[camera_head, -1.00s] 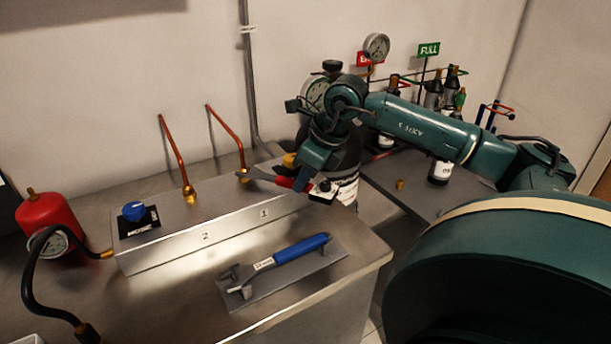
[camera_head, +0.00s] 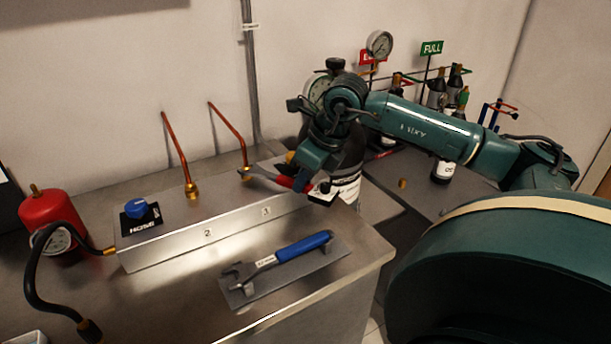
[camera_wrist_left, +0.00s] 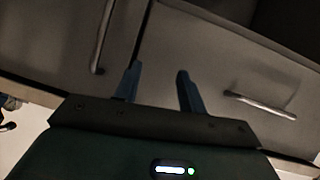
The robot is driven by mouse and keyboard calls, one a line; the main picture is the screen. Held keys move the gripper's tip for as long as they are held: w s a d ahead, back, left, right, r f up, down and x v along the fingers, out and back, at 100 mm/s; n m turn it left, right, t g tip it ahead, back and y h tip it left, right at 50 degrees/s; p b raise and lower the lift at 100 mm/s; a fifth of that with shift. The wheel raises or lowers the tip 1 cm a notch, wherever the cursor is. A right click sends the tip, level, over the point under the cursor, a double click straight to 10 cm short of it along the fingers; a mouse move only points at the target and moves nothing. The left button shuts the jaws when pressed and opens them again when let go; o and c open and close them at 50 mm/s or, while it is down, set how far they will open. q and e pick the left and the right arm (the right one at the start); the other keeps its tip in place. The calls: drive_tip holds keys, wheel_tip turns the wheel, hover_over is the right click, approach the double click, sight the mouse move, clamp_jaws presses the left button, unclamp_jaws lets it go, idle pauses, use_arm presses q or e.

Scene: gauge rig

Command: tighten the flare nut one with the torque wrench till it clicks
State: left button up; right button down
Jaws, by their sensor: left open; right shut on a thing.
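A brass flare nut (camera_head: 245,174) sits at the foot of the right copper pipe on the metal box (camera_head: 165,249). Another brass nut (camera_head: 191,189) is at the foot of the left pipe, above the label 2. My right gripper (camera_head: 308,184) is shut on a red-handled wrench (camera_head: 277,179). The wrench's jaw end is at the right nut; I cannot tell how fully it fits around it. A blue-handled wrench (camera_head: 300,247) lies on a grey holder plate (camera_head: 318,272) in front. My left gripper (camera_wrist_left: 156,85) is open and empty in the left wrist view, before cabinet fronts.
A blue knob (camera_head: 135,209) is on the box's left end. A red canister (camera_head: 48,215) with a gauge and black hose stands at the left. A dark cylinder with a white label (camera_head: 346,188) stands behind my right gripper. The bench front around the holder is clear.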

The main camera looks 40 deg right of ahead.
sight(331, 187)
drive_tip(key=shift+s+a+m, duration=0.2)
drive_tip(key=shift+a+m, duration=0.3)
drive_tip(key=shift+a, duration=0.1)
use_arm(q)
drive_tip(key=shift+s+f+b, duration=0.1)
drive_tip(key=shift+f+b, duration=0.2)
drive_tip(key=shift+f, duration=0.05)
use_arm(e)
drive_tip(key=shift+w+d+n, duration=0.2)
drive_tip(key=shift+d+n, duration=0.25)
drive_tip(key=shift+d, duration=0.15)
drive_tip(key=shift+w+d+n, duration=0.2)
drive_tip(key=shift+d+n, duration=0.25)
drive_tip(key=shift+d, duration=0.1)
